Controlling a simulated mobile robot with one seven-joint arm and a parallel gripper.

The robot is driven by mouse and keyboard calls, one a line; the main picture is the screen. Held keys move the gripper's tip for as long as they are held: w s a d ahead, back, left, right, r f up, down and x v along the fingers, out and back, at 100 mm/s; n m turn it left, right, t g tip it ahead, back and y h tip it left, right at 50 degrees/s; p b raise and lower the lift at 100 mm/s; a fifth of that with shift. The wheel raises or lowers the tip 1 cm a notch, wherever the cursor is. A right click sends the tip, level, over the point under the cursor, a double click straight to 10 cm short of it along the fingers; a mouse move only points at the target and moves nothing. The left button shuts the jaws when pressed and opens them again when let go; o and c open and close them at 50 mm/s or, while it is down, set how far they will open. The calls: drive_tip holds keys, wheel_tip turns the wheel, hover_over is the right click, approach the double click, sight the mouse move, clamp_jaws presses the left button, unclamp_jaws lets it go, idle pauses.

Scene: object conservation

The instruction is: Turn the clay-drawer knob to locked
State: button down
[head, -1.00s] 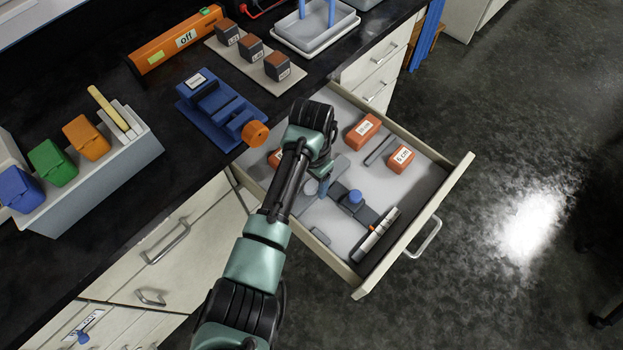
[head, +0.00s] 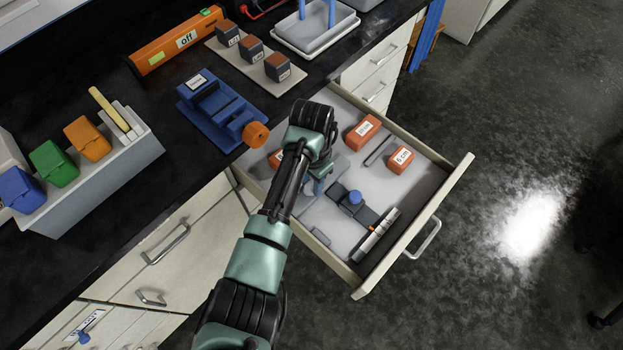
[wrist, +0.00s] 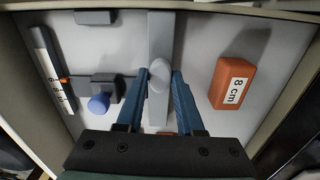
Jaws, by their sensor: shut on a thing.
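My gripper (wrist: 161,75) reaches down into the open drawer. In the wrist view its two blue fingers are closed around a pale grey round-topped piece (wrist: 159,80) on a long grey bar (wrist: 161,35). In the head view the arm hides most of this grip (head: 318,187), and part of the grey bar (head: 341,164) shows beside it. A small blue knob (head: 83,337) sits on a drawer front at the lower left, beside a white label (head: 91,321) too small to read. I cannot tell which drawer is the clay drawer.
A blue vise-like device with an orange knob (head: 255,133) stands on the black counter.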

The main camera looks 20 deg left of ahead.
sight(312, 185)
drive_tip(key=m+p, duration=0.1)
drive_tip(key=m, duration=0.3)
drive_tip(key=shift+r+p, duration=0.1)
drive_tip(key=shift+p, duration=0.2)
drive_tip(key=m+p, duration=0.1)
drive_tip(key=m, duration=0.3)
drive_tip(key=m+p, duration=0.1)
drive_tip(key=m, duration=0.4)
drive_tip(key=shift+m+p, duration=0.4)
drive_tip(key=shift+m, duration=1.8)
drive_tip(key=c, duration=0.5)
unclamp_jaws()
wheel_tip(312, 185, up, 13)
drive_tip(key=shift+f, duration=0.1)
